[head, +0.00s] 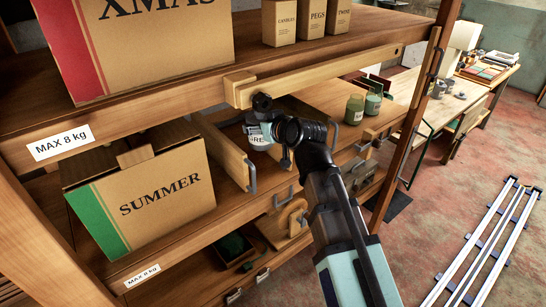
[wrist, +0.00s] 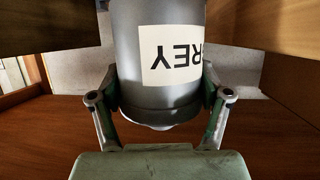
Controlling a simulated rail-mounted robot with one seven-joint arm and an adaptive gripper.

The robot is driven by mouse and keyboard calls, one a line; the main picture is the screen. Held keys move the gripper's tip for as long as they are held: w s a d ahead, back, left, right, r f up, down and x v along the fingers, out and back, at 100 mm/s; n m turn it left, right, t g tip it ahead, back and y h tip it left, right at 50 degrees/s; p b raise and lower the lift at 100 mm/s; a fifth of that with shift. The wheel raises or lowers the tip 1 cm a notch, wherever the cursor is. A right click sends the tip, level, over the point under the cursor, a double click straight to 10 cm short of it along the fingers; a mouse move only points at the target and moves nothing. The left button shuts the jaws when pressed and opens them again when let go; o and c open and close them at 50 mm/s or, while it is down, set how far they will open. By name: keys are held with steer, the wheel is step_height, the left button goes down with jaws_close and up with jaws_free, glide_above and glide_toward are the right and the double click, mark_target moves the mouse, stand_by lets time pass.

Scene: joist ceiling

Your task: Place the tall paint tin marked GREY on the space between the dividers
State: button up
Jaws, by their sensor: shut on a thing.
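The tall grey tin with a white label shows in the wrist view (wrist: 170,95), its letters "REY" upside down. In the head view my gripper (head: 264,118) is at the front of the middle shelf, below the upper board. A wooden divider (head: 222,150) stands just left of the tin. Whether the tin's base touches the shelf is hidden.
A SUMMER box (head: 165,197) stands left of the divider. A wooden rail (head: 310,77) hangs low under the upper shelf, close above my gripper. Two jars (head: 355,108) stand on the shelf to the right. A rack upright (head: 415,105) is further right.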

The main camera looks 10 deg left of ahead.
mark_target(260, 138)
step_height(260, 138, down, 4)
steer(key=shift+s+a+f+p, duration=0.15)
steer(key=shift+f+p, duration=0.05)
steer(key=shift+p, duration=0.15)
steer(key=shift+f+p, duration=0.3)
steer(key=shift+f, duration=2.35)
steer(key=shift+f, duration=0.2)
steer(key=o, duration=1.8)
steer(key=shift+r, duration=0.2)
